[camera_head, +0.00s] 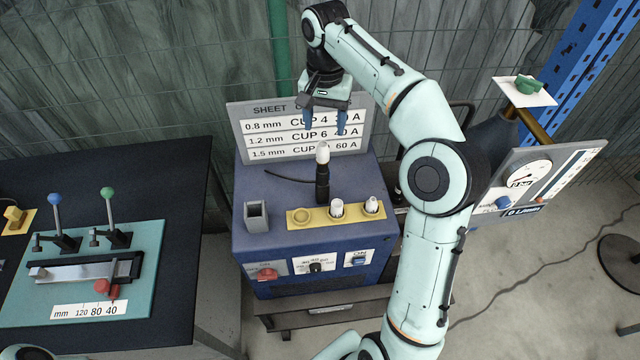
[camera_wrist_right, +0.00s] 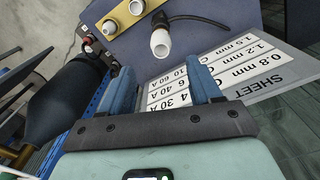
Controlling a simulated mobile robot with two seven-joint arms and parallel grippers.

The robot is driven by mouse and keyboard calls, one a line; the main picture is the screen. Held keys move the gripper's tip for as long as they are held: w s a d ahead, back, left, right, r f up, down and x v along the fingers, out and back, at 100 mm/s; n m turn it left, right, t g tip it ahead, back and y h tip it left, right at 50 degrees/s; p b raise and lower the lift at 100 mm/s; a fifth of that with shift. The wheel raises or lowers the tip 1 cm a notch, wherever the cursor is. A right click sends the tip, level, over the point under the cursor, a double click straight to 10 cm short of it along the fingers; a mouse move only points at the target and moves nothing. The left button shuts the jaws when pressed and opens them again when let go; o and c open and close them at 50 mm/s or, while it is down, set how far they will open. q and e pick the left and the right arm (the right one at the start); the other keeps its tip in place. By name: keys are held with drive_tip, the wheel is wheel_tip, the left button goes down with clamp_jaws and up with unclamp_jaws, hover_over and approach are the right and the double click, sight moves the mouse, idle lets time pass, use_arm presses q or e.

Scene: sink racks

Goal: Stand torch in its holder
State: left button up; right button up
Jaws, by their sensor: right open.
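The torch (camera_head: 322,180) is black with a white cup at its upper end. It appears upright on top of the blue machine (camera_head: 285,240), with a black cable running left from it. It also shows in the right wrist view (camera_wrist_right: 162,42), white end toward the camera. A grey square open-topped tube (camera_head: 256,216), possibly the holder, stands left of it and looks empty. My right gripper (camera_head: 325,122) is open and empty, its blue fingers above and behind the torch, apart from it; they also show in the wrist view (camera_wrist_right: 162,90). My left gripper is not in view.
A yellow strip (camera_head: 318,218) on the machine holds two white cups and one empty-looking spot. A sign panel (camera_head: 245,118) stands behind the torch. A gauge panel (camera_head: 540,180) is at right. A dark bench (camera_head: 180,200) with a teal lever plate (camera_head: 140,240) is at left.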

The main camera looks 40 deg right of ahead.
sight(326, 143)
wheel_tip(326, 143, down, 6)
drive_tip(key=shift+r+b, duration=0.25)
drive_tip(key=shift+b, duration=0.4)
drive_tip(key=shift+s+f, duration=0.25)
drive_tip(key=shift+f, duration=0.1)
drive_tip(key=f, duration=0.3)
drive_tip(key=f+b, duration=0.1)
drive_tip(key=shift+w+a+f, duration=0.1)
drive_tip(key=shift+a+f, duration=0.2)
drive_tip(key=shift+f, duration=0.3)
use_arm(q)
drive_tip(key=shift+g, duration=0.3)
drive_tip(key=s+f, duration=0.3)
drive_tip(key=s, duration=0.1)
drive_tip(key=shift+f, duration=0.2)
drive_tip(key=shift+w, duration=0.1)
use_arm(e)
clamp_jaws()
drive_tip(key=shift+r, duration=0.1)
